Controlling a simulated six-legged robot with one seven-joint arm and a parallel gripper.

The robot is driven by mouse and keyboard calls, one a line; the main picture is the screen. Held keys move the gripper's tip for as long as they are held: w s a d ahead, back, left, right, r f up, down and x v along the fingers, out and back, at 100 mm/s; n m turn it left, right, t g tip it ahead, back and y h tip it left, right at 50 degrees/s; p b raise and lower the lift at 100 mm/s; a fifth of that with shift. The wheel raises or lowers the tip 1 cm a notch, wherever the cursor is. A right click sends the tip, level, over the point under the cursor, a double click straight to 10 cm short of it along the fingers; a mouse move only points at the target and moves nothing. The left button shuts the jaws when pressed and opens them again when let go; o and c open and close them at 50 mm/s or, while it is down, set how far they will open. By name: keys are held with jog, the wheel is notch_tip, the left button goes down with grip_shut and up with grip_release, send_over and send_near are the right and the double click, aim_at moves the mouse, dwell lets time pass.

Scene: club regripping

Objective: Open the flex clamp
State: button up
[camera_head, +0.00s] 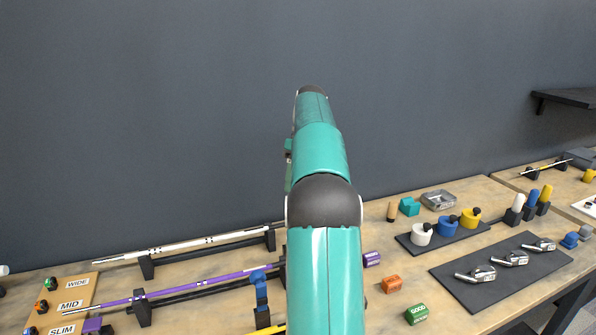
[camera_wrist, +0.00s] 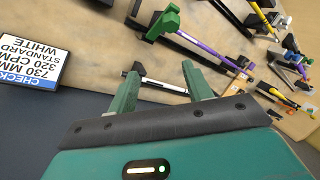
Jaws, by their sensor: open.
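A green clamp-like block (camera_wrist: 164,22), which I take to be the flex clamp, sits at the near end of the purple shaft (camera_wrist: 203,45) in the wrist view. Its exact opening cannot be made out. My arm hides that area in the head view. My gripper (camera_wrist: 161,92) is open, its two green fingers apart and nothing held. The clamp is beyond the fingertips, toward the top of the wrist picture. The tip of a white shaft (camera_wrist: 170,88) shows between and beyond the fingers.
The purple shaft (camera_head: 205,283) and white shaft (camera_head: 190,245) lie on black stands. A sign (camera_wrist: 30,50) reads CHECK 730 MM 320 CPM STANDARD WHITE. Orange (camera_head: 392,284) and green (camera_head: 416,314) blocks are at right. A dark mat (camera_head: 480,290) holds several metal club heads.

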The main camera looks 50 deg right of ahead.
jog(key=shift+v, duration=1.35)
